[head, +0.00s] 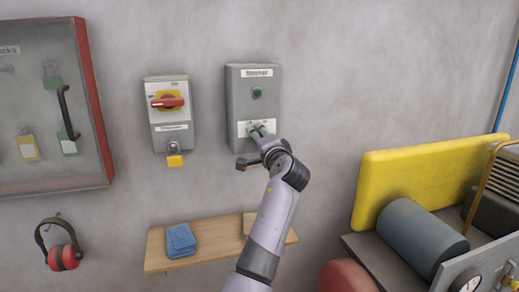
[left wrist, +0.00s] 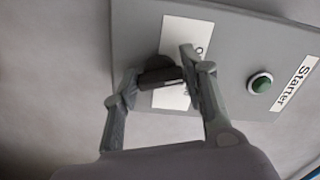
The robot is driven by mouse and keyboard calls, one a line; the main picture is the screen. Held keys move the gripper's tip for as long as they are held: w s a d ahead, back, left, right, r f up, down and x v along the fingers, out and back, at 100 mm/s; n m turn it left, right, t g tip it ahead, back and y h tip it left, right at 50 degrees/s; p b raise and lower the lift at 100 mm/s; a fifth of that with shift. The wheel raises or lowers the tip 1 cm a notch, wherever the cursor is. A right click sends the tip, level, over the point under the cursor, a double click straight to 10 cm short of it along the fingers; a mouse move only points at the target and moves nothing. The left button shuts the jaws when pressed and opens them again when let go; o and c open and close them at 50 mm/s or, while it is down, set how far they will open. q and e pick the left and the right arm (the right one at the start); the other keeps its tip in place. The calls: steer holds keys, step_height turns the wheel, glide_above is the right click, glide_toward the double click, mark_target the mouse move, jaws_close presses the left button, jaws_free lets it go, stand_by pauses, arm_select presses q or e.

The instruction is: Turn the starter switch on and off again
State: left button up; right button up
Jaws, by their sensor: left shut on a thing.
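The starter box (head: 238,90) is a grey panel on the wall in the middle of the head view, with a green button (head: 257,92) and a white plate below it. In the left wrist view the box (left wrist: 225,60) shows turned on its side, with its "Starter" label at the right and the green button (left wrist: 261,84). My left gripper (head: 262,132) is at the white plate, and its fingers (left wrist: 160,80) are shut on the dark switch knob (left wrist: 158,75). The fingers partly hide the knob and the plate's markings. My right gripper is in neither view.
A red-and-yellow isolator switch (head: 168,103) with a yellow padlock (head: 175,161) hangs left of the box. Below is a wooden shelf (head: 205,252) with blue cloths (head: 181,240). A lock cabinet (head: 90,100) is at the left, a yellow-guarded machine (head: 420,172) at the right.

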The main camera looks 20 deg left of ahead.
arm_select(q)
steer(key=shift+f+n+b, duration=0.25)
steer(key=shift+n+b, duration=0.45)
steer(key=shift+n, duration=0.2)
steer(key=o, duration=1.2)
steer(key=shift+r, duration=0.15)
steer(key=shift+c, duration=0.2)
steer(key=shift+r, duration=0.1)
